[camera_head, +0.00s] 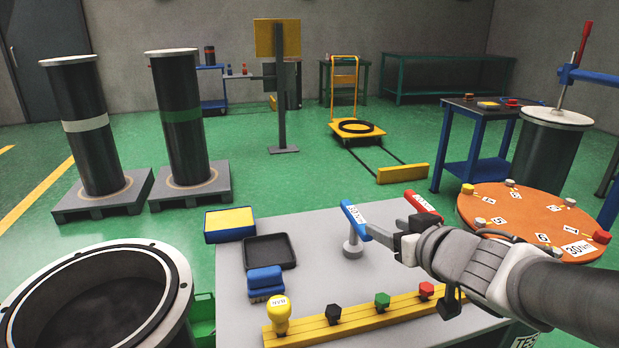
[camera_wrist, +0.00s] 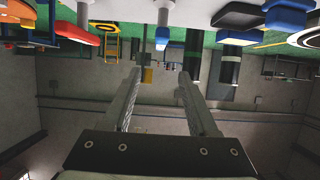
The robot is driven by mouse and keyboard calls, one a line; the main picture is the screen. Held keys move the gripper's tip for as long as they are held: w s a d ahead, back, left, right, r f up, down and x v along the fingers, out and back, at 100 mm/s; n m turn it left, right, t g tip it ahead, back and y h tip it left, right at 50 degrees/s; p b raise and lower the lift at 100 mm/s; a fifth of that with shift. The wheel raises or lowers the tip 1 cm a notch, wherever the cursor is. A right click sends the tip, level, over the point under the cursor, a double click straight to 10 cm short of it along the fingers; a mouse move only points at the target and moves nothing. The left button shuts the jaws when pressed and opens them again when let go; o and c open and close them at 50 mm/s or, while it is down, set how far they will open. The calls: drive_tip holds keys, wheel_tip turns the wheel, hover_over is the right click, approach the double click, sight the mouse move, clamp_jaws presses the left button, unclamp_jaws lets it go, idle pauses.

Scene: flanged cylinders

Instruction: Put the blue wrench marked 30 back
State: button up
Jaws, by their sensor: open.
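The blue wrench (camera_head: 349,213) has a white label that appears to read 30 Nm. It lies across the top of a short grey post (camera_head: 353,246) on the grey table. In the wrist view, which looks inverted, a blue end (camera_wrist: 162,36) shows beyond the fingers. A red wrench (camera_head: 421,201) with a white label lies to its right, partly hidden by my gripper; a red end also shows in the wrist view (camera_wrist: 83,38). My gripper (camera_head: 387,245) is open and empty, just right of the blue wrench. Whether a finger touches it is unclear.
A yellow rail (camera_head: 355,320) with coloured knobs runs along the grey table's front (camera_head: 232,290). An orange round table (camera_head: 530,215) with numbered labels stands right. A large open cylinder (camera_head: 180,275) stands front left.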

drive_tip(key=s+d+r+m+g+h, duration=0.1)
drive_tip(key=s+d+m+g+h, duration=0.1)
drive_tip(key=s+d+m+h, duration=0.3)
drive_tip(key=s+a+f+n+g+y, duration=0.1)
drive_tip(key=s+a+f+g, duration=0.1)
drive_tip(key=s, duration=0.4)
drive_tip(key=s+a+f+n+g+y, duration=0.1)
drive_tip(key=s+a+f+g, duration=0.1)
drive_tip(key=s+a, duration=0.3)
drive_tip(key=shift+s+a+f+n+g+b, duration=0.25)
drive_tip(key=shift+s+a+n+g+b, duration=0.15)
drive_tip(key=shift+g, duration=0.5)
wheel_tip(320, 180, up, 26)
drive_tip(key=p, duration=2.5)
drive_tip(key=shift+f+p, duration=0.2)
drive_tip(key=shift+p, duration=0.15)
